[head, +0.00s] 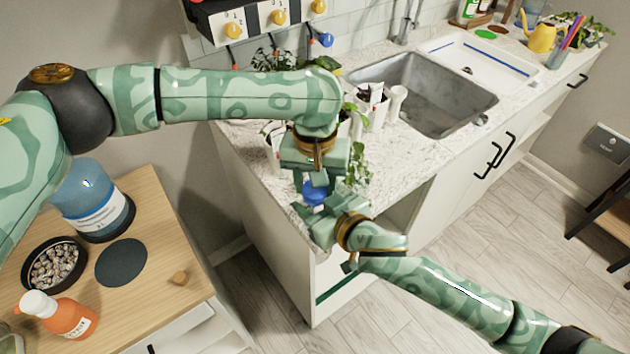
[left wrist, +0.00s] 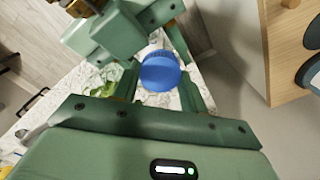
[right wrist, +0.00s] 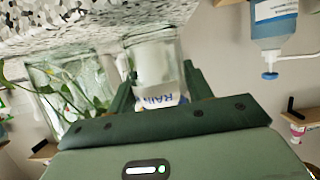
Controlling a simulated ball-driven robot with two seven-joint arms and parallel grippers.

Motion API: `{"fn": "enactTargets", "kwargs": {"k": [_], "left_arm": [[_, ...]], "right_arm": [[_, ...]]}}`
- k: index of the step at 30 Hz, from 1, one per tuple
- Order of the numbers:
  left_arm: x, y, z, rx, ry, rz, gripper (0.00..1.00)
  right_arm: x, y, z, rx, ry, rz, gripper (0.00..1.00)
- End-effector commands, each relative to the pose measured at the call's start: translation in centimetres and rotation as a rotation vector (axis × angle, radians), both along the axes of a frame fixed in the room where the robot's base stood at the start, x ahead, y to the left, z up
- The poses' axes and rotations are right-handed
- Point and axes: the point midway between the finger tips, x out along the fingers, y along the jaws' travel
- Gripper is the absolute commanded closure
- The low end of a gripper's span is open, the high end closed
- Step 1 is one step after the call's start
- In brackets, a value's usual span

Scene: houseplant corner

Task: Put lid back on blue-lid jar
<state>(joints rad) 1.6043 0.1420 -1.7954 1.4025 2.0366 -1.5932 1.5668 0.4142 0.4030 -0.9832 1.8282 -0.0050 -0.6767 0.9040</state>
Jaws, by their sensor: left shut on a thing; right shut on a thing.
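My left gripper (head: 314,184) points down over the counter's near corner, shut on the blue lid (head: 314,194). The lid shows as a round blue disc between the fingers in the left wrist view (left wrist: 160,72). My right gripper (head: 325,216) comes in from the right just below it, shut on the clear glass jar. The jar (right wrist: 152,62) shows between its fingers in the right wrist view, with a white label with blue letters. In the head view the grippers hide the jar. I cannot tell whether the lid touches the jar's rim.
Plants and white pots (head: 372,108) stand close behind the grippers on the marble counter (head: 418,160). A grey sink (head: 420,95) lies beyond. On the wooden cabinet at left are a blue water jug (head: 92,200), a pebble bowl (head: 55,268), an orange bottle (head: 66,318) and a dark disc (head: 121,262).

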Motion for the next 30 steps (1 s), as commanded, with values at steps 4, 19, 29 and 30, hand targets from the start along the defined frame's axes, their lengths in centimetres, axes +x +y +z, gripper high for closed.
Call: {"fn": "enactTargets", "kwargs": {"k": [4,19,29,30], "left_arm": [[0.0,0.0,0.0,-0.002,0.001,-0.153,0.84],[0.0,0.0,0.0,-0.001,0.001,-0.16,0.35],[0.0,0.0,2.5,-0.001,-0.002,-0.16,0.35],[0.1,0.0,3.0,0.0,-0.002,-0.16,0.35]], "right_arm": [[0.0,0.0,0.0,0.0,0.0,0.001,1.0],[0.0,0.0,0.0,0.0,0.0,0.0,1.0],[0.0,0.0,0.0,-0.001,0.001,-0.001,1.0],[0.0,0.0,0.0,-0.001,0.001,0.0,1.0]]}}
